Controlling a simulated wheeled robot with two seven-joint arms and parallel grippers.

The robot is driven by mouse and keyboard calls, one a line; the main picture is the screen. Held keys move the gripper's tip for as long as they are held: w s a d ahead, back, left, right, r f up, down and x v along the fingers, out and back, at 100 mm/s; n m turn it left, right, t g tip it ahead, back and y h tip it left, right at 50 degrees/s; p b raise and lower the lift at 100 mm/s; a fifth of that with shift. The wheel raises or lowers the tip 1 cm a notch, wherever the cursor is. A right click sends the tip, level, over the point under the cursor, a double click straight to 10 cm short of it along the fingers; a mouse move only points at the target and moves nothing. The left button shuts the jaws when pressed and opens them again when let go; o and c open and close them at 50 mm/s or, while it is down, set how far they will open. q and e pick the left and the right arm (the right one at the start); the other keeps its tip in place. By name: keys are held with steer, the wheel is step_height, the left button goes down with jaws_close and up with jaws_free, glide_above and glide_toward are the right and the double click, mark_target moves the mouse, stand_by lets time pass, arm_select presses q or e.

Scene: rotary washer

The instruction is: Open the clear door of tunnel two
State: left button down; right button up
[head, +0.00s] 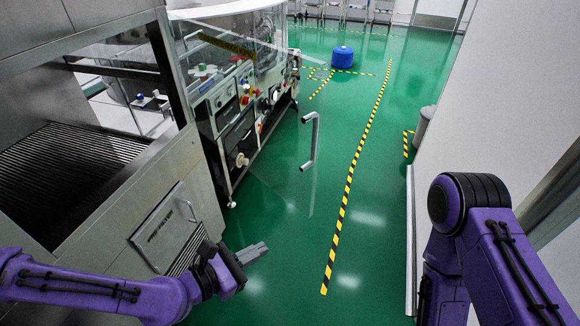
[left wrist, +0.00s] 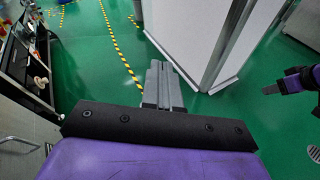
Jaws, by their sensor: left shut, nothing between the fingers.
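The clear door shows in the head view mainly by its grey bar handle (head: 313,142), which stands out over the green floor to the right of the machine. Its pane is nearly invisible, with only faint edges, and it looks swung outward from the tunnel. My left gripper (head: 252,252) is shut and empty, below and left of the handle, apart from it. Its closed fingers also show in the left wrist view (left wrist: 162,85). My right gripper (left wrist: 270,90) shows small at the right edge of the left wrist view; its jaw state is unclear.
The steel tunnel housing (head: 180,165) with a labelled lower panel (head: 165,228) stands at left. A washer machine (head: 235,90) stands behind it. A blue drum (head: 342,57) is farther back. Green floor with a striped line (head: 350,190) is clear; a white wall (head: 500,90) bounds the right.

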arm_select(q)
steer(key=w+a+r+n+t+h, duration=0.2)
steer(key=w+r+n+t, duration=0.15)
steer(key=r, duration=0.75)
steer(key=b, duration=0.2)
glide_toward(301, 166)
steer(key=shift+m+g, duration=0.35)
steer(key=x, duration=0.6)
steer(key=shift+w+d+r, duration=0.1)
steer(key=shift+w+r, duration=0.15)
steer(key=shift+w, duration=0.15)
arm_select(e)
steer(key=shift+d+f, duration=0.1)
steer(key=shift+f, duration=0.7)
